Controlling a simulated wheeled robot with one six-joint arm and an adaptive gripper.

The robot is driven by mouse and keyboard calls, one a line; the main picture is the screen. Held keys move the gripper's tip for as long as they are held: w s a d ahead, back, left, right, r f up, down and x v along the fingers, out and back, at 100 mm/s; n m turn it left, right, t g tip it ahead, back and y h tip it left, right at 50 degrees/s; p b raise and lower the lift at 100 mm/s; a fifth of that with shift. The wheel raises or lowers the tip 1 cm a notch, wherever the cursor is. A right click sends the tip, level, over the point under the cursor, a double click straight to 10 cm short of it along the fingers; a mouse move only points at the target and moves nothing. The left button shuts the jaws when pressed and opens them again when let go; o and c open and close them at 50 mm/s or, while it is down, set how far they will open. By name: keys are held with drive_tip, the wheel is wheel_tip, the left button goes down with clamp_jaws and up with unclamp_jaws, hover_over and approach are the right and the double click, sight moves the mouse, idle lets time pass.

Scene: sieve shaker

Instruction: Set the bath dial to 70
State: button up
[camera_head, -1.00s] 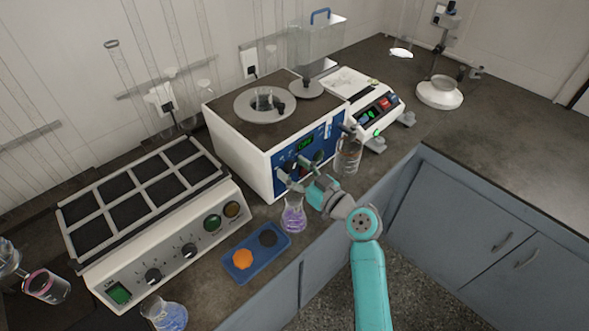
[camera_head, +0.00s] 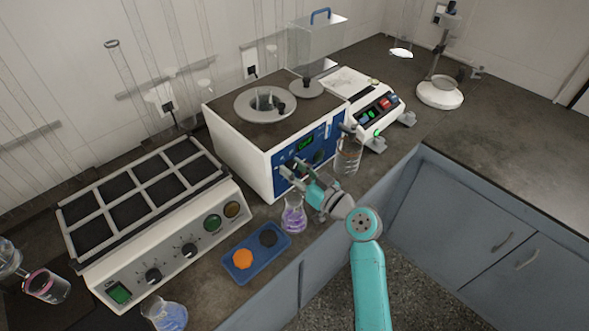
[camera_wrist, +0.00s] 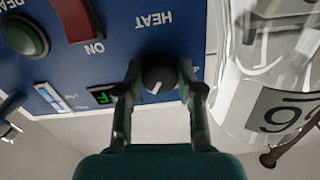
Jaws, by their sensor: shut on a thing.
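The bath (camera_head: 238,150) is a white box with a dark top and a blue front panel (camera_head: 330,140), at the middle of the head view. Its black dial (camera_wrist: 158,76) sits by the upside-down HEAT label in the wrist view, with a pale pointer line on its face. My gripper (camera_wrist: 160,82) is shut on the dial, one finger on each side. In the head view my gripper (camera_head: 291,170) is at the panel's lower left and hides the dial.
A flask of purple liquid (camera_head: 293,218) stands just below my gripper, and a glass beaker (camera_head: 347,158) stands close at the right. A blue tray (camera_head: 240,272) lies at the counter's front.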

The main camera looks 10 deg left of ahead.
drive_tip(key=m, duration=0.4)
drive_tip(key=shift+m, duration=2.2)
drive_tip(key=o, duration=1.2)
drive_tip(key=shift+c, duration=0.2)
drive_tip(key=v, duration=1.2)
drive_tip(key=shift+s+f, duration=0.1)
